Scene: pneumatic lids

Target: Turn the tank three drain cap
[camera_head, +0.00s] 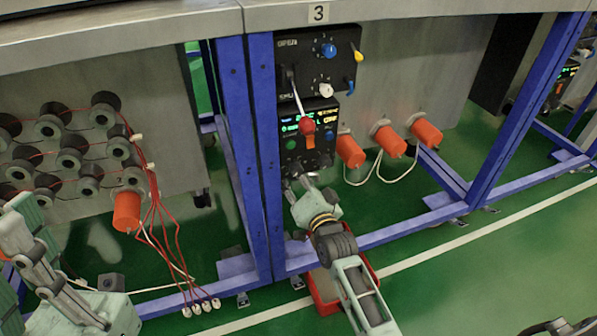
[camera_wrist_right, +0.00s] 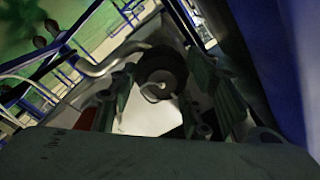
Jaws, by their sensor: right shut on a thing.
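The tank three station carries a label "3" (camera_head: 319,13) on its top edge. My right gripper (camera_head: 301,184) reaches up to just below the black control panel (camera_head: 308,135) in the head view. In the right wrist view, a dark round cap (camera_wrist_right: 162,72) sits between the fingers of my right gripper (camera_wrist_right: 165,100), which is shut on it. A pale pipe (camera_wrist_right: 100,67) runs close by the cap. In the head view the cap is hidden by the gripper. My left gripper (camera_head: 30,235) is at the left edge, partly cut off; its fingers are unclear.
A blue post (camera_head: 264,150) stands just left of my right gripper. Orange cylinders (camera_head: 390,141) with white cables stick out at the right. A red bin (camera_head: 326,293) sits below my right arm. Red wires (camera_head: 152,190) hang at the left. Green floor lies open in front.

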